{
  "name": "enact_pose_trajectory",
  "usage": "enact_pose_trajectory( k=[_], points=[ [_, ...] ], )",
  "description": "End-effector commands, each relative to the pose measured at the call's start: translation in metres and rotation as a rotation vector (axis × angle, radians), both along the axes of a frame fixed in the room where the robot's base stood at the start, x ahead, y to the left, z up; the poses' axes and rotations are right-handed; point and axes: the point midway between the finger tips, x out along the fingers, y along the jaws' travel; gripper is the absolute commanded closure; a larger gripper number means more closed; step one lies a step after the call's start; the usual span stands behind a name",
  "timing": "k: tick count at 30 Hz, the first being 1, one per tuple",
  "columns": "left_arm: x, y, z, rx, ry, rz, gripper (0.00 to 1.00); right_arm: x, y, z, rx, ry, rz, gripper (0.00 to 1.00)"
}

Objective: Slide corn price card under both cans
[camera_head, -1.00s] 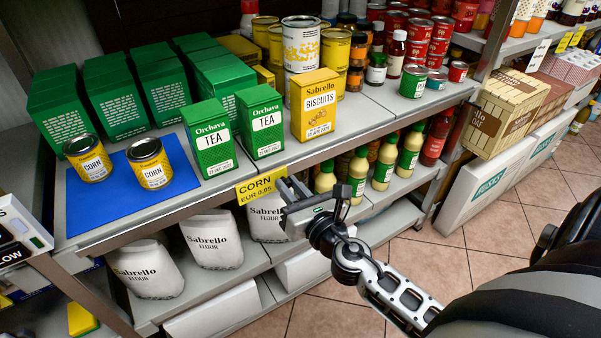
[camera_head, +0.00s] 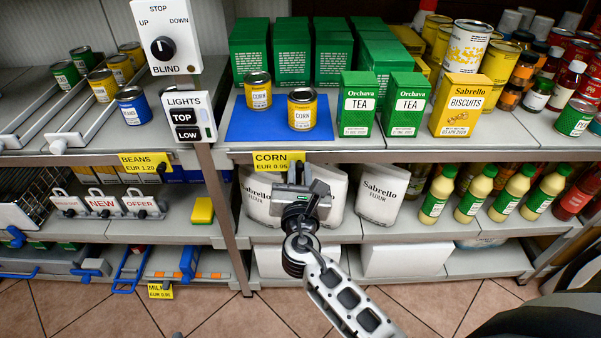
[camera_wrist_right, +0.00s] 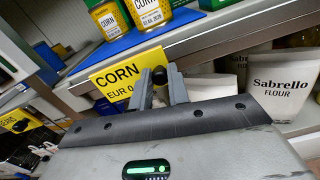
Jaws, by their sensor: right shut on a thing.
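The yellow corn price card (camera_head: 279,162), reading CORN EUR 0.95, is at the front edge of the shelf, below the two cans. It also shows in the right wrist view (camera_wrist_right: 118,76). My right gripper (camera_head: 300,180) is shut on the card at its right part, near a dark knob; the fingers show in the right wrist view (camera_wrist_right: 160,92). The left corn can (camera_head: 258,92) and the right corn can (camera_head: 302,112) stand upright on a blue mat (camera_head: 250,128) above the card. My left gripper is not in view.
Green tea boxes (camera_head: 357,105) and a yellow biscuits box (camera_head: 460,106) stand right of the mat. A beans card (camera_head: 146,162) is on the shelf edge left of the upright post (camera_head: 222,190). Flour bags (camera_head: 380,194) stand on the shelf below.

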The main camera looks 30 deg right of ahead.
Motion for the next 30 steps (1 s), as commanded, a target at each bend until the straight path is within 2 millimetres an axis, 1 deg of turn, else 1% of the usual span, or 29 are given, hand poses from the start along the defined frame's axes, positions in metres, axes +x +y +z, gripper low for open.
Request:
enact_pose_trajectory(
  k=[10,11,12,13,30],
  points=[
    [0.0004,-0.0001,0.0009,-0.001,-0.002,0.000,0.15,0.0008,0.0016,-0.0006,0.002,0.001,0.000,1.00],
    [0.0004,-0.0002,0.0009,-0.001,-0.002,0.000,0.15,0.0008,0.0015,-0.0005,0.002,0.001,0.000,0.80],
    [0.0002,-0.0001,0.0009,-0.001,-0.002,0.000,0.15,0.0008,0.0015,-0.0006,0.002,0.001,0.000,0.69],
    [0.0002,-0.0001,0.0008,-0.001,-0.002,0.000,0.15,0.0008,0.0014,-0.0006,0.001,0.000,0.000,0.61],
    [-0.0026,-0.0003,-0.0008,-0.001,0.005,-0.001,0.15,0.0005,0.0003,-0.0001,0.000,0.000,0.004,0.60]
  ],
)
